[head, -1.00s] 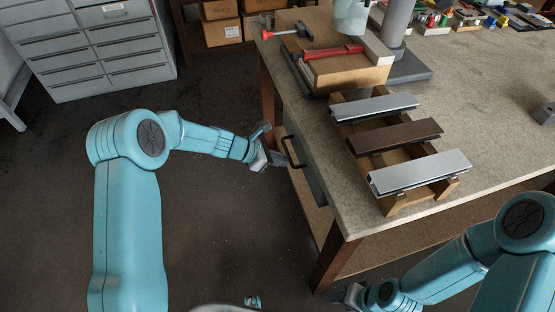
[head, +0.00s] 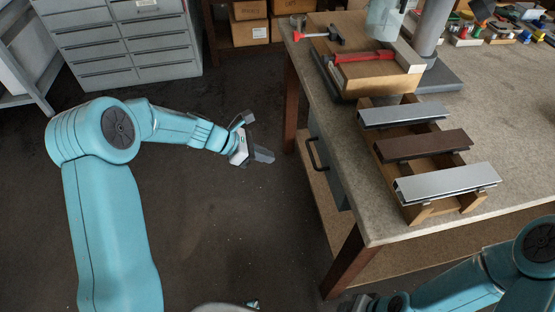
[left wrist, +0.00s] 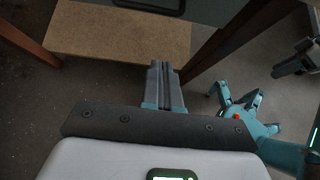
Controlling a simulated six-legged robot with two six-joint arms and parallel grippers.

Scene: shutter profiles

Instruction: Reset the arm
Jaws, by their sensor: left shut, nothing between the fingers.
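My left gripper (head: 263,155) is shut and empty in the head view. It hangs over the dark floor, left of the workbench, with a clear gap to the black handle (head: 318,155) of the grey drawer under the bench top. Its two closed grey fingers also show in the left wrist view (left wrist: 165,68), pointing toward a brown board low down. My right gripper (head: 358,303) is only partly visible at the bottom edge of the head view, and its jaws cannot be made out.
The workbench (head: 385,220) carries a wooden rack with a silver profile (head: 403,115), a brown profile (head: 423,145) and another silver profile (head: 447,182). A grey drawer cabinet (head: 120,40) stands back left. Floor between is free.

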